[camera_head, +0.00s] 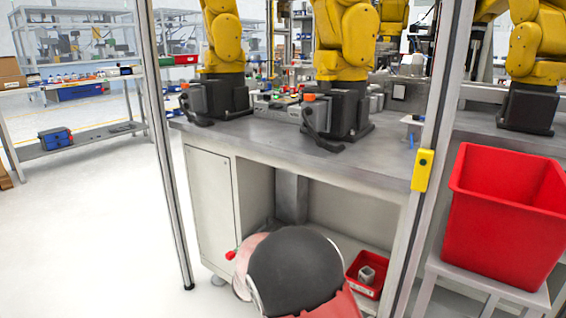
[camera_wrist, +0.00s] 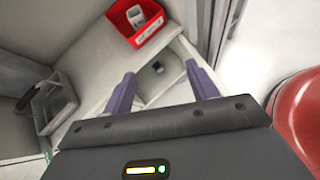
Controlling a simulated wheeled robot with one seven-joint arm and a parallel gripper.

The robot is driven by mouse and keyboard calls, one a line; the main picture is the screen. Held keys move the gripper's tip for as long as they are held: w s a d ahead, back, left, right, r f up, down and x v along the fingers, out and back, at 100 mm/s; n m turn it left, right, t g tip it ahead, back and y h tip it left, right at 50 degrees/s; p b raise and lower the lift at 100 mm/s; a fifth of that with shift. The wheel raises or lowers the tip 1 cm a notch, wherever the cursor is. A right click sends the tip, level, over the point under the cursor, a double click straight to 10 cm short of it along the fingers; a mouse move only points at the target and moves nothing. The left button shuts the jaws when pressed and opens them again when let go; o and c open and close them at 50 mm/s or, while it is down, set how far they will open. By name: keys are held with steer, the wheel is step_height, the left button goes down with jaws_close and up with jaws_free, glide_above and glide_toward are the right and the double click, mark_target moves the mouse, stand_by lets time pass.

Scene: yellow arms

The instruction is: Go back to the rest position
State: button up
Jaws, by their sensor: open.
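My gripper (camera_wrist: 160,69) shows in the wrist view with its two purple fingers wide apart and nothing held between them. It points down into the lower space of the workbench (camera_head: 290,150). A small dark and pale item (camera_wrist: 157,68) shows beyond the gap between the fingers, apart from them. In the head view my rounded dark and red arm parts fill the bottom middle, in front of the bench's lower opening. They hide the fingers there.
A small red bin (camera_head: 360,287) with a grey block in it stands on the low shelf, close right of my arm; it also shows in the wrist view (camera_wrist: 150,35). A large red bin (camera_head: 505,220) stands at right. Metal posts flank the bench. Floor at left is clear.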

steer(key=s+d+r+m+g+y, duration=0.35)
steer(key=s+d+r+m, duration=0.45)
steer(key=s+r+m, duration=0.3)
steer(key=s+r+m+t+y, duration=0.2)
steer(key=s+m, duration=0.3)
steer(key=s, duration=0.3)
steer(key=s+r+m+t+y, duration=0.2)
steer(key=s+r+m+y, duration=0.2)
steer(key=s, duration=0.4)
steer(key=shift+s+a+m, duration=0.2)
steer(key=shift+s+m, duration=0.15)
steer(key=shift+m, duration=0.55)
steer(key=shift+y, duration=0.25)
steer(key=shift+c, duration=0.4)
